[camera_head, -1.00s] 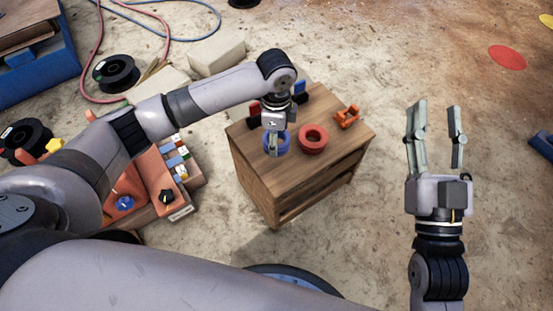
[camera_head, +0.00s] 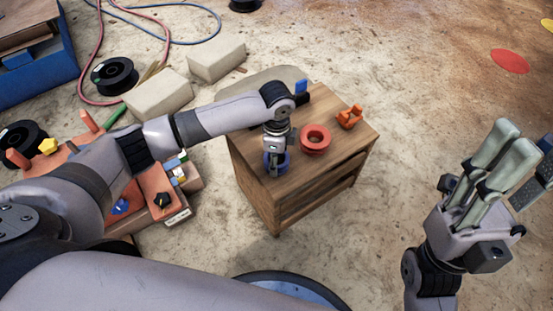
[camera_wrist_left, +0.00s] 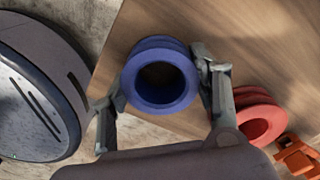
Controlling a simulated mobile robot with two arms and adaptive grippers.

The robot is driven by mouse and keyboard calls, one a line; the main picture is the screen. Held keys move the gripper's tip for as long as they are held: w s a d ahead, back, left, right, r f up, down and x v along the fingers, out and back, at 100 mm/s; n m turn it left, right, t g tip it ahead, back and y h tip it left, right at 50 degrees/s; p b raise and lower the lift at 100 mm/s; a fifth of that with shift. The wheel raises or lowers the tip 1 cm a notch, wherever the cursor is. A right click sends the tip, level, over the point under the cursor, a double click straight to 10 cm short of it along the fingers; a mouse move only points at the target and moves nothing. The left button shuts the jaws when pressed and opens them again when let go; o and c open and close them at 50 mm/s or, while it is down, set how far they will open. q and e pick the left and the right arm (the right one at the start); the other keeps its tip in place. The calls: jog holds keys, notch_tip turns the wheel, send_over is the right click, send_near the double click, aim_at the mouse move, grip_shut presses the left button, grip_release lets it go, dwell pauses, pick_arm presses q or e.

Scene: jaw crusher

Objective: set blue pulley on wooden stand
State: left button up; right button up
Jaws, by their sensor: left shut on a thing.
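The blue pulley (camera_head: 283,161) is between the fingers of my left gripper (camera_head: 273,166), over the front left part of the wooden stand's top (camera_head: 316,106). In the left wrist view my left gripper (camera_wrist_left: 160,75) is shut on the blue pulley (camera_wrist_left: 162,101), one finger on each side, its hole facing the camera. The pulley is at or just above the wood; I cannot tell whether it touches. In the head view the gripper partly hides it. My right gripper (camera_head: 502,170) is empty at the right, away from the stand; its finger gap is unclear.
A red pulley (camera_head: 315,139) sits on the stand just right of the blue one. An orange part (camera_head: 350,117) and a blue part (camera_head: 301,86) are farther along the top. Pale blocks (camera_head: 216,61) and a cluttered tray (camera_head: 180,215) lie left.

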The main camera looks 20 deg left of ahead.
pick_arm(q)
jog(key=shift+f, duration=0.15)
jog(key=o, duration=1.5)
